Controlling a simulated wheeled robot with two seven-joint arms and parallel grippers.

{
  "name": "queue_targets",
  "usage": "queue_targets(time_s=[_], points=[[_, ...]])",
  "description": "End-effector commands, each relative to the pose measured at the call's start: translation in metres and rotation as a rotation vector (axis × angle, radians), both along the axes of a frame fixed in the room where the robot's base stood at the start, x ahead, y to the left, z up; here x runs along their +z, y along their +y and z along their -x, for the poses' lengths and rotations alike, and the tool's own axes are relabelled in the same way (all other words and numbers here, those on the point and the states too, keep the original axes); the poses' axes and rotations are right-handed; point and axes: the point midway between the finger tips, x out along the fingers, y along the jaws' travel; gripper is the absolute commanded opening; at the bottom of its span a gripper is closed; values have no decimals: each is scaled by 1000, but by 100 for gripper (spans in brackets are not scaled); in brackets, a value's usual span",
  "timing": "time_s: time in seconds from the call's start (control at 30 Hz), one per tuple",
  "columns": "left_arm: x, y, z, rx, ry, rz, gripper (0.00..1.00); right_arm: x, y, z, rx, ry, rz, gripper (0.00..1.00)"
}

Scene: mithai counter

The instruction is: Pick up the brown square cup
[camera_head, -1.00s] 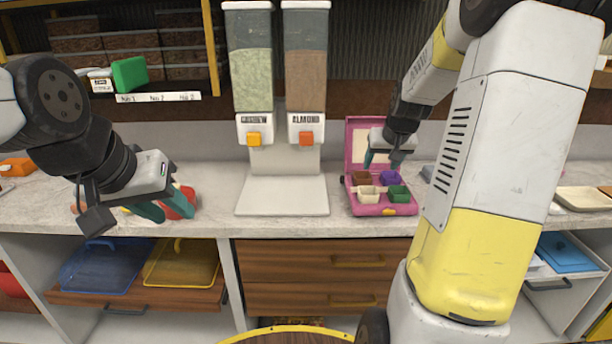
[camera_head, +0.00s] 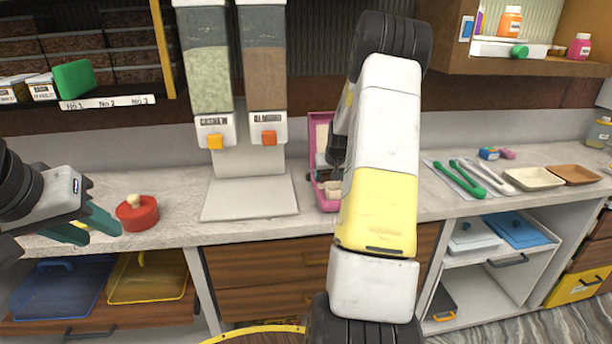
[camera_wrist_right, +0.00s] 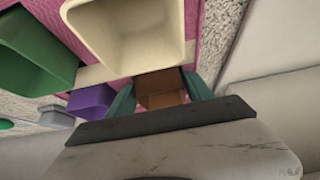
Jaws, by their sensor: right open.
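The brown square cup (camera_wrist_right: 160,84) shows in the right wrist view between the two teal fingers of my right gripper (camera_wrist_right: 160,94). The fingers are open, one on each side of it; whether they touch it I cannot tell. A cream cup (camera_wrist_right: 132,62), a green cup (camera_wrist_right: 36,58) and a purple cup (camera_wrist_right: 92,99) are close by in the same pink box. In the head view my right arm hides the brown cup, my right gripper and much of the pink box (camera_head: 319,124). My left gripper (camera_head: 98,236) is open and empty at the left, near a red round lidded thing (camera_head: 138,214).
The cashew dispenser (camera_head: 208,75) and almond dispenser (camera_head: 263,70) stand left of the pink box. Green tongs (camera_head: 458,178), white tongs (camera_head: 497,180) and a cream tray (camera_head: 533,179) lie to the right. The counter between the red thing and the dispenser base is clear.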

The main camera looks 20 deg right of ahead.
Motion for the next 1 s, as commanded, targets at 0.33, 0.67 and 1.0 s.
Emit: queue_targets(time_s=[0.33,0.67,1.0], points=[[0,0,0,0,0,0,36,-1,0,-1,0,0,0,36],[0,0,0,0,0,0,36,1,0,-1,1,-1,1,15],[0,0,0,0,0,0,36,55,0,-2,1,-6,2,15]])
